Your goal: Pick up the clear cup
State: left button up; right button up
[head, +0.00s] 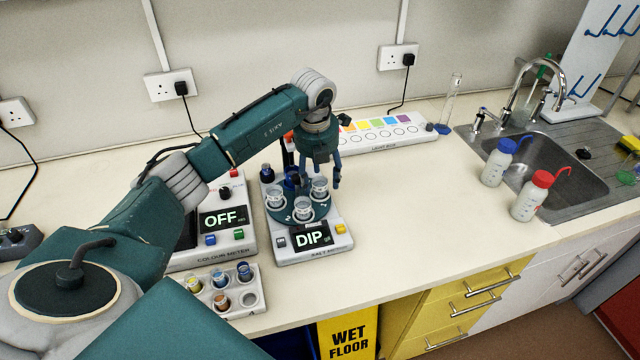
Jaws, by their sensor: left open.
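Clear cups stand on a round dark turntable (283,213) on the white device whose screen reads DIP (311,238). One clear cup (319,188) is at the right of the turntable and another clear cup (303,209) is at its front. A dark blue vial or cup (267,173) shows at the back left. My left gripper (316,178) points down over the back right of the turntable, open, close to the right cup. I cannot tell whether it touches the cup. The back of the turntable is partly hidden by the gripper. My right gripper is not in view.
A meter reading OFF (222,218) stands left of the device, with a rack of coloured vials (247,299) in front. A light box (385,135) lies behind. Wash bottles (533,196) stand by the sink (560,160). The bench right of the device is clear.

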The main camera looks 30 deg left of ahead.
pick_arm(q)
jog(key=shift+w+a+f, duration=0.1)
jog(key=shift+w+f, duration=0.1)
jog(key=shift+f, duration=1)
jog(key=c, duration=1.2)
jog(key=shift+o, duration=0.2)
jog(key=shift+r, duration=0.15)
